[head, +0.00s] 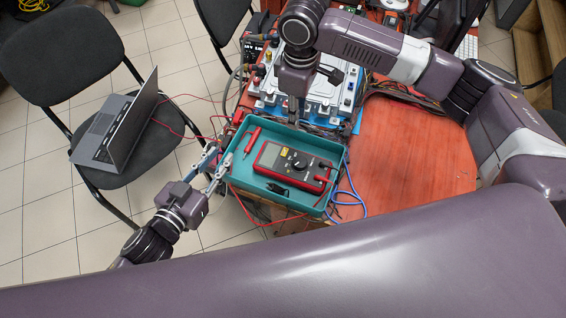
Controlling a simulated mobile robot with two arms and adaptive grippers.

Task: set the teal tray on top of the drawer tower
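The teal tray (323,206) is in the middle of the head view, at the left edge of the red-brown table. It holds a red multimeter (292,166), a red pen-like probe (250,140) and a small black clip (278,188). My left gripper (218,158) is at the tray's left side, with its fingers apart and their tips close to the tray's wall; I cannot tell whether they touch it. My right gripper (297,103) points down by the tray's far side; its fingertips are not clear. I cannot make out the drawer tower with certainty.
A white and blue device (345,97) with cables stands behind the tray. Blue and red leads hang over the tray's sides. The table top (410,160) is clear to the right. A chair (60,55) with a laptop (118,125) stands at the left.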

